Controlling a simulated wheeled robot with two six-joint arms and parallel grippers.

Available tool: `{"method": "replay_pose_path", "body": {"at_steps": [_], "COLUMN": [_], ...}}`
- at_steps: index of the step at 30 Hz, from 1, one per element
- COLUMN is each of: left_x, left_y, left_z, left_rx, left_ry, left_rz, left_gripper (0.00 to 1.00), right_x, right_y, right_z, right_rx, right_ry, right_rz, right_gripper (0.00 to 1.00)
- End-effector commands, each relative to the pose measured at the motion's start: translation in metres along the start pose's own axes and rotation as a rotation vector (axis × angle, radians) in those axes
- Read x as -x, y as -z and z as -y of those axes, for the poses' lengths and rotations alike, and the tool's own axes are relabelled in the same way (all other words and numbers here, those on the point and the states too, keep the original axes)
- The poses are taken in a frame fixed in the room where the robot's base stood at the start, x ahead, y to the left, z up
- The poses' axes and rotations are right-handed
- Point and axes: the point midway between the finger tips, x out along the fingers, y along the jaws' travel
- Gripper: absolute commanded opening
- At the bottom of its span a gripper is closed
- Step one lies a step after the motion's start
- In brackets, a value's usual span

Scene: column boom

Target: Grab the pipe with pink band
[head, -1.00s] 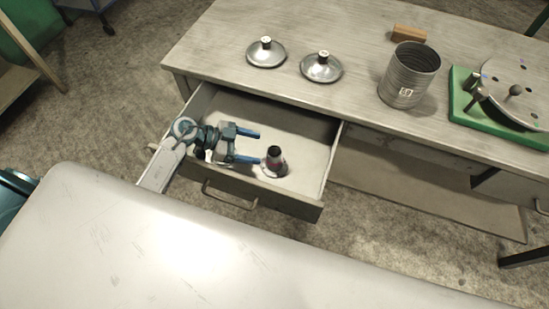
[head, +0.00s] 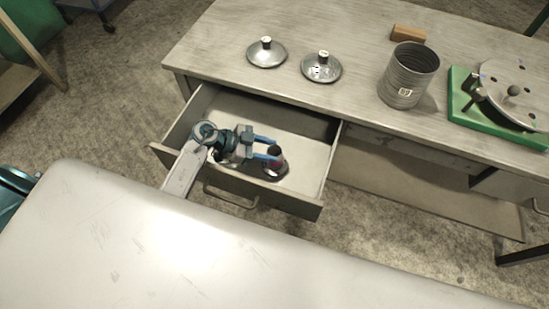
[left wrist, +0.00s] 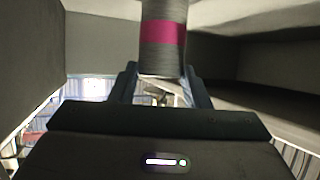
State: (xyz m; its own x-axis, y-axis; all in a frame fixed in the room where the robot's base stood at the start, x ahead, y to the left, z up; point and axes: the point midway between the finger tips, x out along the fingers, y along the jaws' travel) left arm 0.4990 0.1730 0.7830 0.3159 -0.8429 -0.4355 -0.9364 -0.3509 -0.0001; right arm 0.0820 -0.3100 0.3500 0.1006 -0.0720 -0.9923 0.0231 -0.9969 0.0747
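The pipe with the pink band (head: 276,152) stands in the open drawer (head: 310,165), near its front right part. In the left wrist view the grey pipe (left wrist: 163,60) with its pink band (left wrist: 163,34) shows close up. My left gripper (head: 273,149) is inside the drawer, its blue fingers apart and reaching to the pipe. In the left wrist view the fingers of my left gripper (left wrist: 160,80) lie on either side of the pipe's end. I see no clear sign of a grip on it. My right gripper is not in view.
The drawer hangs out of a worn table (head: 215,50). On the table are two metal lids (head: 266,54) (head: 321,68), a ribbed can (head: 404,78), a wooden block (head: 408,33) and a green-based disc device (head: 508,90). A white surface (head: 120,240) fills the front.

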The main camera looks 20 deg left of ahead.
Motion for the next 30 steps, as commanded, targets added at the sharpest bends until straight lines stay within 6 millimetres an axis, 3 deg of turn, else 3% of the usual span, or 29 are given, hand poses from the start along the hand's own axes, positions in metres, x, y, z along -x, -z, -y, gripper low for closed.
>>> {"method": "replay_pose_path", "body": {"at_steps": [3,14,30], "left_x": [0.000,0.002,0.040], "left_y": [0.000,0.005,0.084], "left_z": [0.000,0.001,0.001], "left_rx": [0.000,-0.004,-0.005], "left_ry": [0.000,0.001,0.001], "left_rz": [0.000,-0.003,-0.002], "left_gripper": [0.00,0.00,0.00], "right_x": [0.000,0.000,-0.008], "right_y": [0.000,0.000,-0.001], "right_z": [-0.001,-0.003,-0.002], "right_rx": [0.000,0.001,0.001], "right_ry": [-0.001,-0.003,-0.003], "right_rz": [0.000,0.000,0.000], "right_gripper": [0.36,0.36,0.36]}}
